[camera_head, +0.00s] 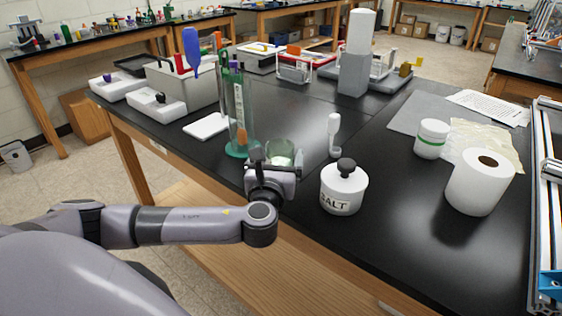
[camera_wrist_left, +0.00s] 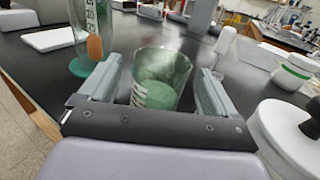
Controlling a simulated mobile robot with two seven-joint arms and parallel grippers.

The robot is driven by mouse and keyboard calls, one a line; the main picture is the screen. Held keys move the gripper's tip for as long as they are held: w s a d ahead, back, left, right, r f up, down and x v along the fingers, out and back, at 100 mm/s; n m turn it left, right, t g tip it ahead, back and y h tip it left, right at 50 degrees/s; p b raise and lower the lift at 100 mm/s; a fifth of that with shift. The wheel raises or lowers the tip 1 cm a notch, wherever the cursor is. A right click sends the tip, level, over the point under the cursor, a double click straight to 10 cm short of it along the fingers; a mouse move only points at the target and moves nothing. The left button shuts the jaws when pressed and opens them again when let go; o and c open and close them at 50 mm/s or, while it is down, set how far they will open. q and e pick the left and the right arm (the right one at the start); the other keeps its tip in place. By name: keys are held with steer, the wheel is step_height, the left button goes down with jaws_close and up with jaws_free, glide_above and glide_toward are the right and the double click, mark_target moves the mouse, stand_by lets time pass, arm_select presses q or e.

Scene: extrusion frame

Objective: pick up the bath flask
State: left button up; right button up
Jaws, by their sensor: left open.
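A clear glass vessel with green contents, which I take for the bath flask (camera_head: 281,150), stands on the black bench near its front edge. In the left wrist view the vessel (camera_wrist_left: 158,82) shows between my two fingers, with a gap on each side. White marks show on its lower left side. My left gripper (camera_head: 270,163) is open at the vessel's near side, and its palm hides the vessel's lower part in the head view. In the left wrist view the gripper (camera_wrist_left: 157,70) holds nothing. My right gripper is not in view.
A tall glass cylinder (camera_head: 238,105) on a green base stands close left of the vessel. A white salt jar (camera_head: 343,192), a small white upright item (camera_head: 334,135) and a paper roll (camera_head: 479,182) stand to the right. Bare bench lies behind the vessel.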

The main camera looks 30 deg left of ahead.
mark_target(282, 143)
arm_select(q)
steer(key=shift+x, duration=1.9)
steer(key=c, duration=1.1)
steer(key=shift+r, duration=0.1)
